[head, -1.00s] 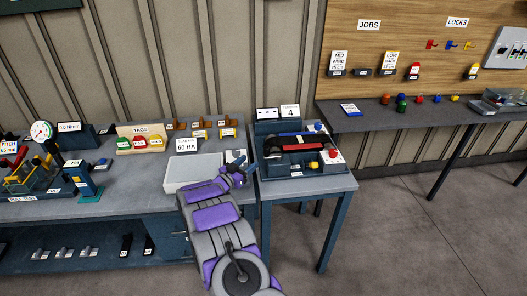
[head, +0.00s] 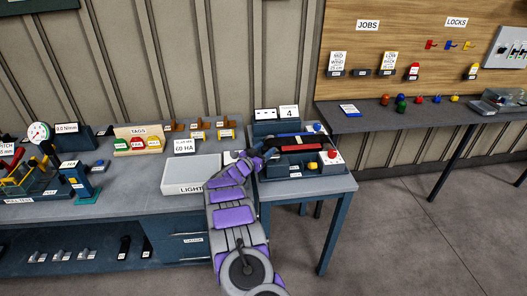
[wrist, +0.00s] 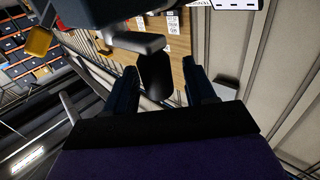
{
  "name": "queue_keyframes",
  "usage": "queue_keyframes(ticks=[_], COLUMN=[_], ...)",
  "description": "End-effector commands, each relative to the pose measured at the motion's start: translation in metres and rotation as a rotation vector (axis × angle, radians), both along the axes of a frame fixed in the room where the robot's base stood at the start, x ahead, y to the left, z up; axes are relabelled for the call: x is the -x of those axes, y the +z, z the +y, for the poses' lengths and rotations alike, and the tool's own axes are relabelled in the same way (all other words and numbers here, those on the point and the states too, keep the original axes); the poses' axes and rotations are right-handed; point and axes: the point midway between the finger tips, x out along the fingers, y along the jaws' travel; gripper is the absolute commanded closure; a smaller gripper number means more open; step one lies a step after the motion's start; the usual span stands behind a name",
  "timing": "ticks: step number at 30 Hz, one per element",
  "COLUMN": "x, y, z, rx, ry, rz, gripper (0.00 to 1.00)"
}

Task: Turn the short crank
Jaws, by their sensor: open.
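The belt press (head: 300,165) stands on the small table right of the long bench, with a black and red belt across its top. My gripper (head: 264,152) is at its left side in the head view. In the wrist view my gripper (wrist: 162,75) is open, with one dark finger on each side. A short crank with a grey arm (wrist: 138,42) and a black handle (wrist: 154,78) shows there. The handle appears between or just beyond the fingertips; I cannot tell whether they touch it. The crank is hidden behind my gripper in the head view.
A pale light box (head: 190,176) lies on the bench just left of my arm. A red knob block (head: 331,159) sits on the press's right. A sign reading 4 (head: 289,112) stands behind it. The floor to the right is clear.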

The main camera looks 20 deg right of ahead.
Motion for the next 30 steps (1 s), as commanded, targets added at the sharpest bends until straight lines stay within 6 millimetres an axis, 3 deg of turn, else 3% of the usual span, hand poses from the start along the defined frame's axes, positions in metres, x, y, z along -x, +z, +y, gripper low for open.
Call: queue_keyframes(ticks=[2, 17, 30], x=[0.0001, -0.0004, 0.0024], y=[0.0000, 0.0013, 0.0041], z=[-0.0004, 0.0040, 0.0069], rx=[0.000, 0.003, 0.001], ry=[0.000, 0.002, 0.063], rz=[0.000, -0.001, 0.001], gripper=[0.46, 0.94, 0.95])
